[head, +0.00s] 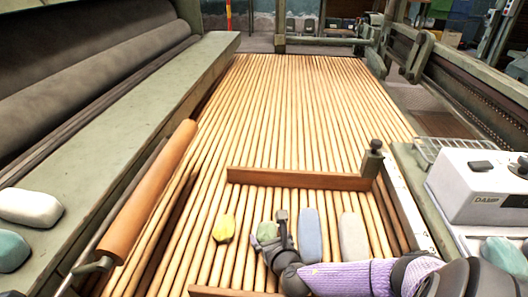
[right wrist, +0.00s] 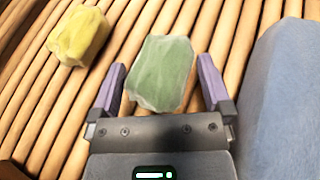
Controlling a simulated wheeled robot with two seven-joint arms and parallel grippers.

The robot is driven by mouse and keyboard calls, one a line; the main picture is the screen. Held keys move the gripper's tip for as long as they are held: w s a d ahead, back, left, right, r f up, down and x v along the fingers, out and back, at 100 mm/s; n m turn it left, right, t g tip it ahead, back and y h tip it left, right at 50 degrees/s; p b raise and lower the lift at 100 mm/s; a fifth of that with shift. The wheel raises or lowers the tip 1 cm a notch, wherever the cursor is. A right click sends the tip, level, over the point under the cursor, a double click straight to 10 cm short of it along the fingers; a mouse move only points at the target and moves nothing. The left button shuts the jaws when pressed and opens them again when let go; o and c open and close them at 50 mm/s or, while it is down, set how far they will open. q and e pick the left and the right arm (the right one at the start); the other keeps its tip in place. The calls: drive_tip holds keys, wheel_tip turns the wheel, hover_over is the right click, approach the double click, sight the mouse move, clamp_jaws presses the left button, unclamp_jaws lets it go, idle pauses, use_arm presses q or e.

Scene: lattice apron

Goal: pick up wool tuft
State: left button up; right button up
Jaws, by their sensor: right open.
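A pale green wool tuft (head: 267,230) lies on the wooden slats, and in the right wrist view the green tuft (right wrist: 163,73) sits between and just ahead of the finger tips. My right gripper (head: 270,235) is open around its near end, with slats showing between each finger and the tuft. In the right wrist view the purple-lined fingers (right wrist: 160,84) hold nothing. A yellow tuft (head: 223,228) lies to the left of it. A larger blue-grey piece (head: 311,235) lies to the right, close beside the right finger. My left gripper is not in view.
A beige piece (head: 354,236) lies right of the blue-grey one. A brown wooden rail (head: 300,179) runs behind the row. An orange-brown roller (head: 150,190) stands at left. The far slats are clear.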

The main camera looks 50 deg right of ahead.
drive_tip(key=shift+r, duration=0.1)
drive_tip(key=c, duration=1)
drive_tip(key=shift+r, duration=0.1)
